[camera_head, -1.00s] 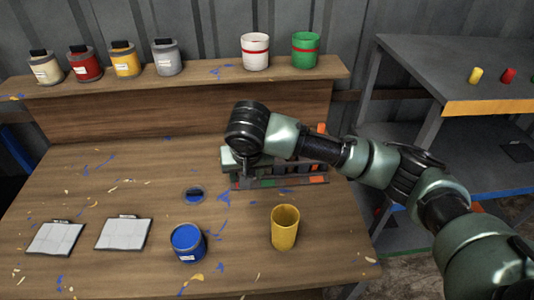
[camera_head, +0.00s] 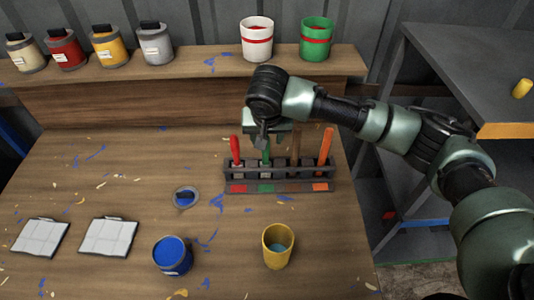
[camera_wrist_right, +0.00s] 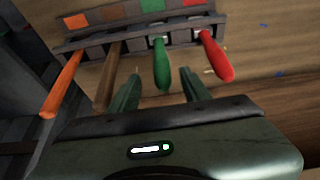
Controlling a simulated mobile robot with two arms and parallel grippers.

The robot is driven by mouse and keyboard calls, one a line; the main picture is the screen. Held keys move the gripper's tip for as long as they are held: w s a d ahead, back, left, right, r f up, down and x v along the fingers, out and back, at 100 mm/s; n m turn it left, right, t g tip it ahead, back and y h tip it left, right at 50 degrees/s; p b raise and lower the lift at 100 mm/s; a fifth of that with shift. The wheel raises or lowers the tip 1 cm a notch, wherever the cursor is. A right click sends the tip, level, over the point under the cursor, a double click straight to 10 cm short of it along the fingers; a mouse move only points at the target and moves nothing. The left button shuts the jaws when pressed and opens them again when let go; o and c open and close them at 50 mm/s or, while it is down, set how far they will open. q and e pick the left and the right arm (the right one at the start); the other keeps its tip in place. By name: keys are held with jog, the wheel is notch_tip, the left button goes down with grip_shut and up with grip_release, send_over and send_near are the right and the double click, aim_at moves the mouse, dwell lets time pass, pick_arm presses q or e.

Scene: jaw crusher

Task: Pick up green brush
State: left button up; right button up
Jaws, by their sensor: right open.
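The green brush (camera_head: 266,152) stands handle up in a dark rack (camera_head: 287,187) on the workbench, between a red brush (camera_head: 235,150) and a brown brush (camera_head: 295,148). In the right wrist view, the green handle (camera_wrist_right: 161,66) points toward my right gripper (camera_wrist_right: 160,84). The gripper's two fingers are open, one on each side of the handle end, with no visible contact. In the head view, my right gripper (camera_head: 264,134) is just above and behind the handle and partly hides it. My left gripper is not in view.
An orange brush (camera_head: 326,146) stands at the rack's right end. A yellow cup (camera_head: 278,247), a blue paint can (camera_head: 172,255) and its lid (camera_head: 185,197) are in front. A shelf (camera_head: 190,78) with several paint cans runs behind.

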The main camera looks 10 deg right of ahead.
aim_at(266, 157)
jog(key=p+x, duration=0.1)
jog(key=x, duration=0.3)
jog(key=shift+w+a+f, duration=0.1)
jog(key=shift+w+f, duration=0.05)
jog(key=shift+f, duration=0.2)
jog(key=shift+w+f, duration=0.1)
jog(key=shift+f, duration=0.2)
grip_shut()
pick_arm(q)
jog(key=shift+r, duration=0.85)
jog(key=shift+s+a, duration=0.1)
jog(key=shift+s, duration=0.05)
